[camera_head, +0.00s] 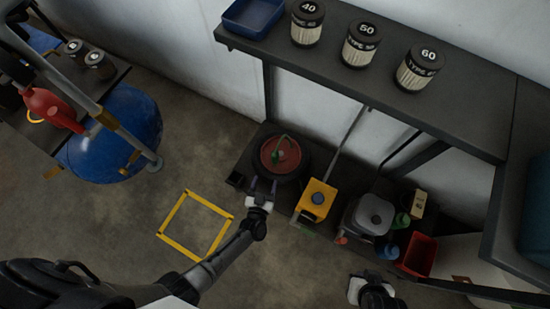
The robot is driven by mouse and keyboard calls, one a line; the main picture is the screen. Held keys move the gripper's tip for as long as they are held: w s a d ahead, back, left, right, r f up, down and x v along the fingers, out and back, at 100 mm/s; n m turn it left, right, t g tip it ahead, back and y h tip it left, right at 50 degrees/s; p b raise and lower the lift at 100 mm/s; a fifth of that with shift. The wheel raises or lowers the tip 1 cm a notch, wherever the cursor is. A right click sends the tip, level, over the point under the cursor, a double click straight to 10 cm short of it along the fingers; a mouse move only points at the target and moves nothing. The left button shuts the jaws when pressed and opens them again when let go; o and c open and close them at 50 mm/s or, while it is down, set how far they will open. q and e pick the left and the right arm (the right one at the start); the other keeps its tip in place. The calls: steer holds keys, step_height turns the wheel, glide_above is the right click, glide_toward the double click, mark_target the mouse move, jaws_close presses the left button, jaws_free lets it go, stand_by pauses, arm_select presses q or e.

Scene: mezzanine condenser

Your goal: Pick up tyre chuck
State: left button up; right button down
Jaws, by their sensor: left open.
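A small item with a green part and a thin curved stem (276,155) lies on a round red disc (292,161). It may be the tyre chuck, but it is too small to be sure. The disc sits in a dark round holder on a low dark platform. My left gripper (262,186) is open, its two fingers pointing at the near edge of the disc, just short of the green item in the picture. Nothing shows between the fingers. My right gripper (357,287) is at the bottom right; its fingers cannot be made out.
A yellow box (315,200), a grey canister (372,214) and a red bin (417,254) stand right of the disc. A dark shelf (470,100) with numbered cans overhangs behind. A blue tank (115,135) stands left. The yellow floor square (164,219) is empty.

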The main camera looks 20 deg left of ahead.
mark_target(274, 158)
arm_select(q)
steer(key=w, duration=0.2)
steer(key=w+b, duration=0.1)
steer(key=w, duration=0.2)
steer(key=w+b, duration=0.1)
steer(key=w, duration=0.1)
steer(key=shift+w+a+f, duration=0.1)
steer(key=shift+w+a, duration=0.05)
steer(key=shift+a, duration=0.25)
steer(key=w+b, duration=0.2)
steer(key=w, duration=0.1)
steer(key=w+b, duration=0.2)
steer(key=shift+w+a+f, duration=0.1)
steer(key=shift+w+a, duration=0.1)
steer(key=shift+w, duration=0.7)
steer(key=shift+s, duration=0.1)
steer(key=shift+c, duration=0.8)
jaws_close()
